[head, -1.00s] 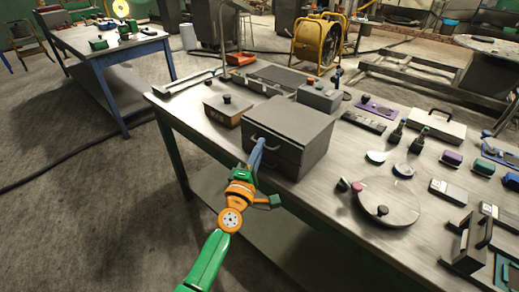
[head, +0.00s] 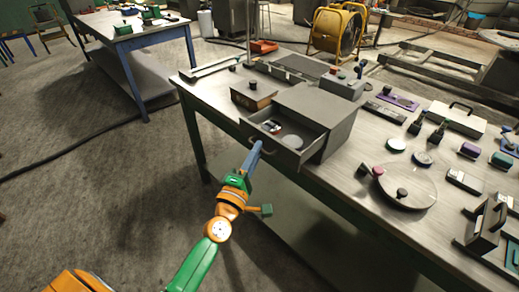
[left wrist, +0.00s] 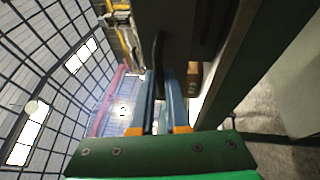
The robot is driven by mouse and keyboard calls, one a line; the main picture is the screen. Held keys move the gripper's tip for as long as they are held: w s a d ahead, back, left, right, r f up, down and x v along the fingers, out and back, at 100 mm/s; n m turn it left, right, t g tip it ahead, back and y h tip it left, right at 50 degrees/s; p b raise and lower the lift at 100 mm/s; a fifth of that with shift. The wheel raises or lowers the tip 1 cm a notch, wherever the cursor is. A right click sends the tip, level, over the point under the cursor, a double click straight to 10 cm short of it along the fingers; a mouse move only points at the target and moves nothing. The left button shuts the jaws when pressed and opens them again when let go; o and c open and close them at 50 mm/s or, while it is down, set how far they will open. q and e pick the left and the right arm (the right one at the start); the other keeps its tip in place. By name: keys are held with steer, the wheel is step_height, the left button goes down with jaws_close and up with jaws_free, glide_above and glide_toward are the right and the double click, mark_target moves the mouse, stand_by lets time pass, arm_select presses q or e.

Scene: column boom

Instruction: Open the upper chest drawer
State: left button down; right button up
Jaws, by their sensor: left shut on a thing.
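The grey chest (head: 318,108) stands on the workbench in the head view. Its upper drawer (head: 292,150) is pulled out toward the front left, and a round pale disc (head: 292,141) and small items (head: 271,126) lie inside. My left gripper (head: 255,152) is shut on the drawer's handle (head: 250,143) at the drawer front. In the left wrist view, the blue fingers of the left gripper (left wrist: 160,95) close around a dark handle bar (left wrist: 158,55). The lower drawer is mostly hidden below the open one. My right gripper is not in view.
The workbench (head: 372,165) holds a small wooden box (head: 253,96) left of the chest, a grey box (head: 342,86) behind it and a round plate (head: 405,186) to the right. Open floor (head: 120,190) lies in front and left. Another table (head: 130,30) stands far left.

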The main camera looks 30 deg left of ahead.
arm_select(q)
steer(key=shift+w, duration=0.1)
steer(key=c, duration=0.9)
jaws_free()
steer(key=s, duration=0.2)
steer(key=s+b, duration=0.1)
steer(key=s, duration=0.1)
steer(key=s+f, duration=0.1)
steer(key=s, duration=0.2)
steer(key=shift+d+f+b, duration=0.1)
steer(key=shift+d+b, duration=0.15)
steer(key=shift+b, duration=0.05)
